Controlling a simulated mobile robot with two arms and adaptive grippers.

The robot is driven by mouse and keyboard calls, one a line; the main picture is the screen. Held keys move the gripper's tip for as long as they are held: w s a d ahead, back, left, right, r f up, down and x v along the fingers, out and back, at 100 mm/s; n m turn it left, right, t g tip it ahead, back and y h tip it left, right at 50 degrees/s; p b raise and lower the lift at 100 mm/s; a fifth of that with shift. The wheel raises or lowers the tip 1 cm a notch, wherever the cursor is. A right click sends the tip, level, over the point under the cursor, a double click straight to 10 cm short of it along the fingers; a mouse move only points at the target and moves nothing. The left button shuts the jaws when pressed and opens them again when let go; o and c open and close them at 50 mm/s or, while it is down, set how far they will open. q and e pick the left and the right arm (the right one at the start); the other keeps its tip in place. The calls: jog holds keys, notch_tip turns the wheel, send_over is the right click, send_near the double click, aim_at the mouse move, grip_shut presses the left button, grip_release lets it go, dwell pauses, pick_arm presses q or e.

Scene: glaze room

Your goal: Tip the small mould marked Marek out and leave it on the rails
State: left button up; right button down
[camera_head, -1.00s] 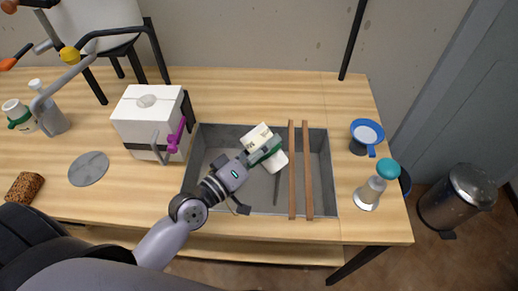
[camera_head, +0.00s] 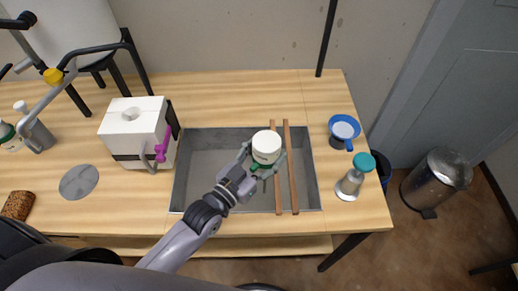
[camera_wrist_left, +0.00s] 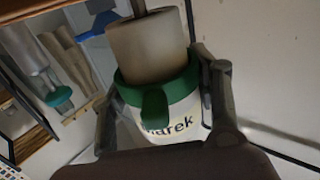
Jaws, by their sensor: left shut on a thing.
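The small mould (camera_head: 266,144) is white with a green band. My left gripper (camera_head: 263,158) is shut on it, one finger on each side, and holds it over the grey basin (camera_head: 205,160). In the head view its round white end faces up towards the camera. In the left wrist view the mould (camera_wrist_left: 170,128) shows letters ending in "arek", a green band with a tab, and a pale cylinder beyond the band. Two wooden rails (camera_head: 291,170) lie across the basin, just right of the mould. Whether it touches them cannot be told. My right gripper is out of view.
A big white block (camera_head: 132,125) with a purple clamp stands left of the basin. A grey disc (camera_head: 79,181) lies at left.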

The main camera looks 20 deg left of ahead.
pick_arm(q)
jog(key=shift+w+d+f, duration=0.15)
jog(key=shift+w+d, duration=0.1)
jog(key=shift+d, duration=0.55)
jog(key=shift+w+d+f, duration=0.2)
jog(key=shift+d, duration=0.65)
jog(key=shift+w+d+f, duration=0.15)
jog(key=shift+w+d, duration=0.1)
jog(key=shift+d, duration=0.55)
jog(key=shift+f+b, duration=0.45)
jog(key=shift+f, duration=0.15)
jog(key=o, duration=1.7)
jog(key=shift+c, duration=0.2)
jog(key=shift+f, duration=0.1)
